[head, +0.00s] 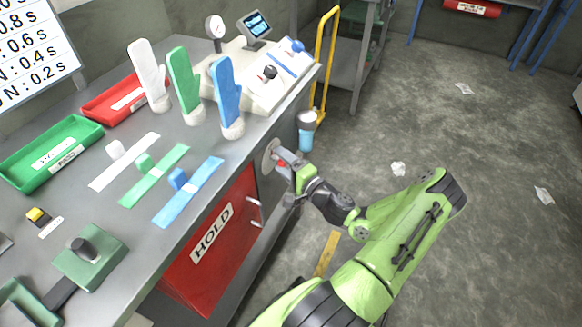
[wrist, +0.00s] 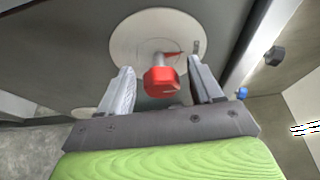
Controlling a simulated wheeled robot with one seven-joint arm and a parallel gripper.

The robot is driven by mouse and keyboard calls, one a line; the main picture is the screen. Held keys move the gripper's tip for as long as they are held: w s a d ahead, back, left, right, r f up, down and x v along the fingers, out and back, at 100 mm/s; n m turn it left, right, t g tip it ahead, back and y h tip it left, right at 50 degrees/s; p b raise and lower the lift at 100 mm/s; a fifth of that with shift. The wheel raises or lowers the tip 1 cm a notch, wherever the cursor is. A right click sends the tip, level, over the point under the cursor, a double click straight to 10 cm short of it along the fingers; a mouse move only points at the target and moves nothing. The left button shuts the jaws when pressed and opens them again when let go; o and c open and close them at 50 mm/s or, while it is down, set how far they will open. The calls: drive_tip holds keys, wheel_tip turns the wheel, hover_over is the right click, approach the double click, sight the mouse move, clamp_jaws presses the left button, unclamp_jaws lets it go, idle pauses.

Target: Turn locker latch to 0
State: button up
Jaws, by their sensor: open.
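The locker latch shows in the wrist view as a red knob (wrist: 161,80) on a round pale plate (wrist: 128,45) with a red pointer mark and a small grey mark at the plate's edge. My gripper (wrist: 163,88) is open, with one finger on each side of the red knob. I cannot tell whether either finger touches it. Any numbers on the plate are not readable.
The workbench top (head: 95,215) holds white, green and blue glove forms, a red tray (head: 115,100), a green tray (head: 50,150) and a control console (head: 285,75). Open floor (head: 460,140) lies to the right.

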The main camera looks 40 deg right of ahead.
drive_tip(key=s+p, duration=0.2)
drive_tip(key=s, duration=1.3)
drive_tip(key=shift+s+a+p, duration=0.25)
drive_tip(key=shift+a+p, duration=0.1)
